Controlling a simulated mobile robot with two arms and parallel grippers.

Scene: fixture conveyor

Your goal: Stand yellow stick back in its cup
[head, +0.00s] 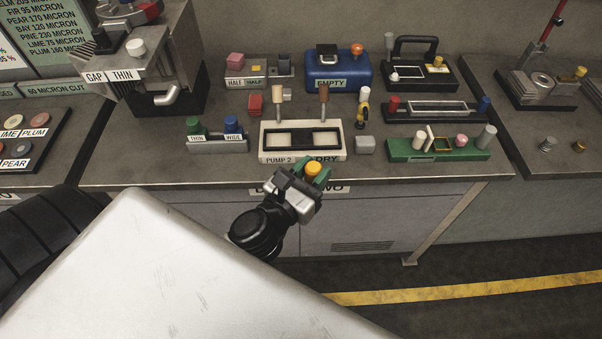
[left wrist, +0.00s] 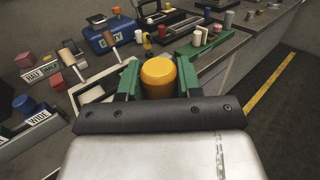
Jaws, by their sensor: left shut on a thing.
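My left gripper (head: 313,172) is in front of the bench's front edge, its green fingers shut on the yellow stick (head: 314,167). Only the stick's rounded yellow top end shows; the rest is hidden by the gripper. In the left wrist view, the yellow stick (left wrist: 159,77) sits between the green fingers (left wrist: 160,80). I cannot tell for certain which item is its cup. My right gripper is not in view.
A white pump fixture (head: 303,157) with two dark-framed windows is just beyond the gripper. A green tray (head: 400,155) with several cylinders stands to its right, and a grey block (head: 365,145) lies between. A blue box (head: 338,84) is behind.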

